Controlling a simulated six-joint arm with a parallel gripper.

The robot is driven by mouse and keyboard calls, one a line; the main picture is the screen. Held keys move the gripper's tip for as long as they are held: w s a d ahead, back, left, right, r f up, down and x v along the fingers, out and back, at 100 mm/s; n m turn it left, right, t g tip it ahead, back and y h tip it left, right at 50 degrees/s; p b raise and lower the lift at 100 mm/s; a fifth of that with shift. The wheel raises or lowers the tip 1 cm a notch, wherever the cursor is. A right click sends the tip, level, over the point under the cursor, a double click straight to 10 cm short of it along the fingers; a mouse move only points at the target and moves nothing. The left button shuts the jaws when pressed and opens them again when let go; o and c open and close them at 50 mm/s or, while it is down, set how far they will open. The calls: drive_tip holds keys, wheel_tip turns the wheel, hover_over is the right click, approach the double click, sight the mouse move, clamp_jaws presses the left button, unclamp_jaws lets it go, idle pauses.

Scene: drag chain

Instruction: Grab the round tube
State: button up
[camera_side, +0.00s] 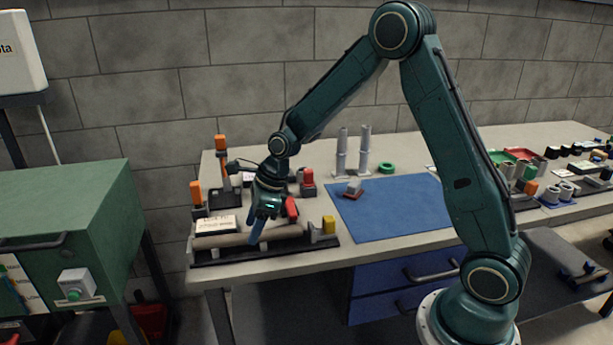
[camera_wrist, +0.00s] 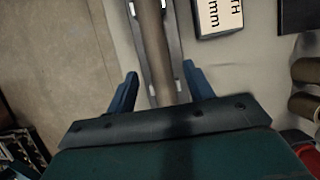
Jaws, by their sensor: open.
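The round tube is long and beige-brown and lies across a dark tray (camera_side: 225,258) near the front left edge of the table. Its left part shows in the side view (camera_side: 222,240), and it also runs up from the middle of the wrist view (camera_wrist: 153,45). My gripper (camera_side: 257,238) is over the tube, pointing down, with its blue fingers apart. In the wrist view my gripper (camera_wrist: 160,84) has one finger on each side of the tube, with gaps between. Whether the fingertips reach down beside the tube is unclear. My gripper's body hides part of the tube.
Orange-topped posts (camera_side: 197,193) and a red-topped part (camera_side: 308,178) stand behind. A blue mat (camera_side: 400,215) to the right is mostly clear.

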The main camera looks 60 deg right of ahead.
drive_tip(key=shift+x, duration=1.05)
clamp_jaws()
drive_tip(key=shift+r, duration=0.2)
wheel_tip(320, 180, up, 20)
idle(0.4)
idle(0.6)
